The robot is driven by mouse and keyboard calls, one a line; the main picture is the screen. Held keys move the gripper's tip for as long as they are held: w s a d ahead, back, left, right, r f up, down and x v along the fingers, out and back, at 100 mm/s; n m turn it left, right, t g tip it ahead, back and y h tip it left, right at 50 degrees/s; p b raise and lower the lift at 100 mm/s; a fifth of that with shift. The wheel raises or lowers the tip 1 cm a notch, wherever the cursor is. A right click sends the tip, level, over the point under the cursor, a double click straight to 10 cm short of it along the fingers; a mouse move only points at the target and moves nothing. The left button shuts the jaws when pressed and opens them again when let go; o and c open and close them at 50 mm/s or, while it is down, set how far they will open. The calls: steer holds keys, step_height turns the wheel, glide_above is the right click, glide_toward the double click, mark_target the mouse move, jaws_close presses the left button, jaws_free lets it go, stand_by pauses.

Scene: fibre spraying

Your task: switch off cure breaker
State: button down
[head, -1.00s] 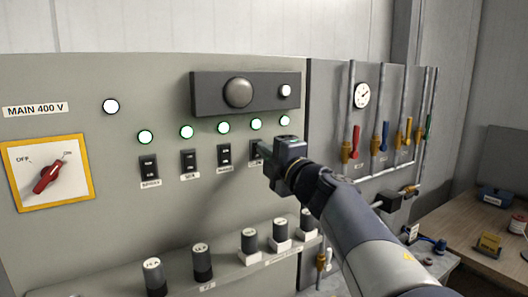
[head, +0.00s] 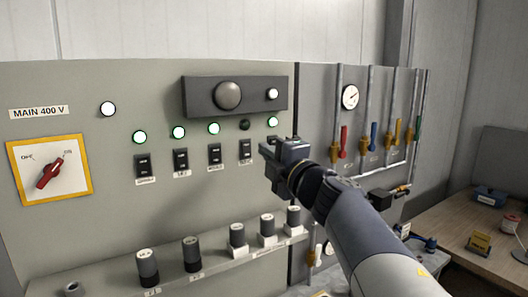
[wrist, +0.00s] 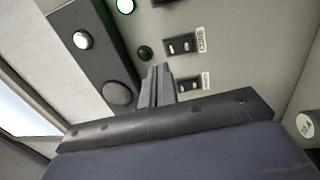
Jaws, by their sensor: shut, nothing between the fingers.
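The cure breaker (wrist: 181,46) is a black rocker switch with a CURE label beside it in the wrist view. In the head view it is the fourth switch from the left (head: 245,149), just left of my gripper. Its round lamp (head: 245,124) is dark; the dark lamp also shows in the wrist view (wrist: 145,53). My gripper (head: 267,149) is shut and empty, in front of the panel. In the wrist view its fingertips (wrist: 158,76) show below the cure breaker, overlapping the panel. The gripper hides the switch at the right end of the row in the head view.
Three other breakers stand left of the cure breaker, such as the leftmost one (head: 142,166); their lamps glow green-white. A dark box with a round knob (head: 228,96) juts out above. A ledge with capped cylinders (head: 237,235) lies below. Pipes with coloured valves (head: 374,140) stand right.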

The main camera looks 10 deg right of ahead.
steer(key=s+d+r, duration=0.1)
steer(key=s+d, duration=0.1)
steer(key=s, duration=0.5)
steer(key=shift+s+d, duration=0.15)
steer(key=shift+d, duration=0.05)
